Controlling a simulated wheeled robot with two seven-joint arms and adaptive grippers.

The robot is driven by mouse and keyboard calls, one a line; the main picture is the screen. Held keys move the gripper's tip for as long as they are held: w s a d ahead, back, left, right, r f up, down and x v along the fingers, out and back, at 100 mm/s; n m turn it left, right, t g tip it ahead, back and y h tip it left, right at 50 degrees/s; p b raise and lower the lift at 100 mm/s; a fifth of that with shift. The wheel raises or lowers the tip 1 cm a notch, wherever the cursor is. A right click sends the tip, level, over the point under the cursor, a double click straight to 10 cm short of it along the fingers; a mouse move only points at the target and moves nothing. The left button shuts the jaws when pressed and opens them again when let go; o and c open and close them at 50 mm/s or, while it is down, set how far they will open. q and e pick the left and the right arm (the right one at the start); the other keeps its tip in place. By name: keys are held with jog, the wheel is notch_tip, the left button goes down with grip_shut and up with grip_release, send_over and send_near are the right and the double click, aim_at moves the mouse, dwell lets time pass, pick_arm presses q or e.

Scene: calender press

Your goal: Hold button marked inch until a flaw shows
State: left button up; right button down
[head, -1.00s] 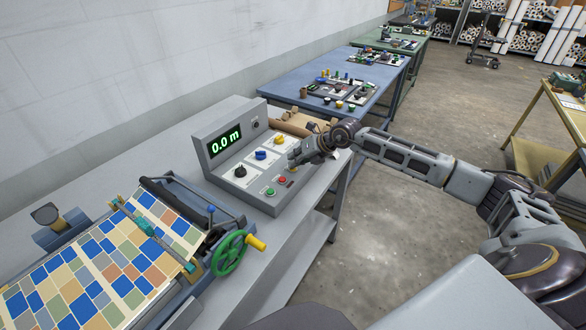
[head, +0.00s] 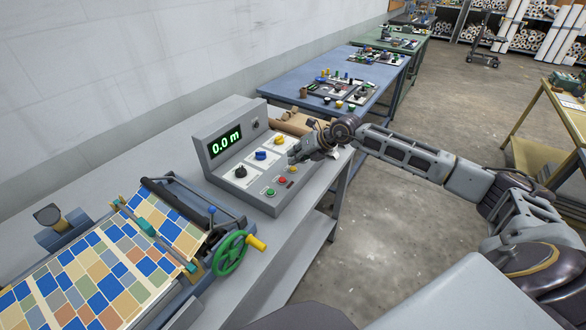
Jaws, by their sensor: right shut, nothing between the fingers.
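The grey control console (head: 222,172) stands on the bench with a green display (head: 225,139) reading 0.0 m. Its panel has a green button (head: 270,192), a red button (head: 282,181) and a small yellow part (head: 293,169) along the front edge. The labels are too small to read, so I cannot tell which is marked inch. My right gripper (head: 293,158) is shut and empty at the panel's right end, just above the yellow part; contact is unclear. The patterned sheet (head: 100,265) of coloured blocks lies on the press at lower left; I see no clear flaw on it.
The panel also has black (head: 240,171), blue (head: 261,155) and yellow (head: 279,140) knobs. A green handwheel (head: 230,253) with a yellow handle stands at the press's near side. A blue table (head: 385,72) with parts is beyond. Floor to the right is clear.

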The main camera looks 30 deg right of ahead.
jog(key=shift+r+p, duration=1.25)
jog(key=shift+r, duration=1.3)
